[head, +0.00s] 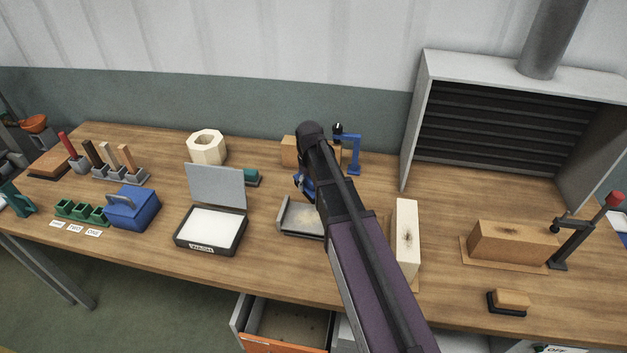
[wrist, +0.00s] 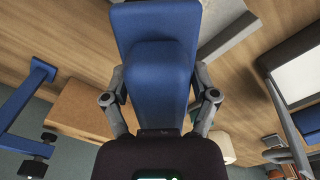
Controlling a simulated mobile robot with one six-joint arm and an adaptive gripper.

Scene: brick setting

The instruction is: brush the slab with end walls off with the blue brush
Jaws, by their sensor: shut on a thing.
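The slab with end walls (head: 291,228) is a grey tray on the wooden bench, left of my arm. Yellowish dust lies on its floor, and my arm hides its right part. It also shows partly in the wrist view (wrist: 226,35), at the upper right behind the brush. The blue brush (wrist: 152,75) is in my gripper (wrist: 160,100), between the two grey fingers. In the head view the brush (head: 301,184) is a small blue shape just beyond the slab, mostly hidden by my arm. I cannot tell whether its bristles touch anything.
A blue clamp (head: 353,150) and a tan block (head: 289,150) stand behind my gripper. An open case with a white pad (head: 210,224) is left of the slab. The front bench strip below the slab is clear.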

